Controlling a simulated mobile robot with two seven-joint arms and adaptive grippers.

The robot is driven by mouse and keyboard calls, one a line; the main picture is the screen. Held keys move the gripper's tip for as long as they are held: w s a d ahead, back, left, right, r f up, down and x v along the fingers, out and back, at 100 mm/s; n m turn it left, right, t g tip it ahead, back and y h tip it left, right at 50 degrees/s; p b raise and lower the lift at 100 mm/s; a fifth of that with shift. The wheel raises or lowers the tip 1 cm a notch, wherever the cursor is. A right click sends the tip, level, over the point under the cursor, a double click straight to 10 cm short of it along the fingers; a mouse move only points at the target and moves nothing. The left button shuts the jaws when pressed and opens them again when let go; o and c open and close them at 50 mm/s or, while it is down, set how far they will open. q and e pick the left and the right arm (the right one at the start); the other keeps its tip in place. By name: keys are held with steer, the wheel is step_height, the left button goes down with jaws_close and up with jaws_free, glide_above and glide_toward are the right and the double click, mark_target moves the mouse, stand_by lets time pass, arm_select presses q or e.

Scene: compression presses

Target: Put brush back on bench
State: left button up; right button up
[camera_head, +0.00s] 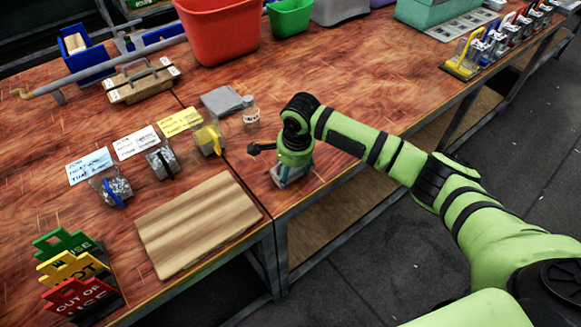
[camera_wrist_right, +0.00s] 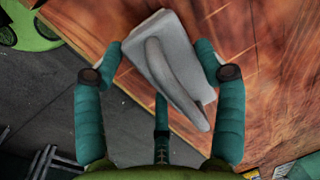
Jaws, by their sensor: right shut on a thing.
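The brush (camera_wrist_right: 180,42) is a pale grey block with a curved grey handle, seen in the right wrist view between the two teal fingers. My right gripper (camera_wrist_right: 160,58) is shut on it, with one fingertip on each side. In the head view my right gripper (camera_head: 288,176) points down over the front edge of the wooden bench (camera_head: 340,95), right of the cutting board. The brush is mostly hidden there by the gripper, and I cannot tell whether it touches the bench top. My left gripper is not in view.
A wooden board (camera_head: 198,222) lies left of the gripper. A clear bottle (camera_head: 250,110) and a grey folded cloth (camera_head: 221,101) stand behind it. Small containers with cards are further left. A red bin (camera_head: 220,30) is at the back.

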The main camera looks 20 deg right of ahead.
steer(key=shift+a, duration=0.1)
steer(key=o, duration=1.1)
steer(key=r, duration=0.4)
steer(key=s+r, duration=0.1)
steer(key=r, duration=0.7)
steer(key=shift+s+d, duration=0.35)
steer(key=shift+s, duration=0.05)
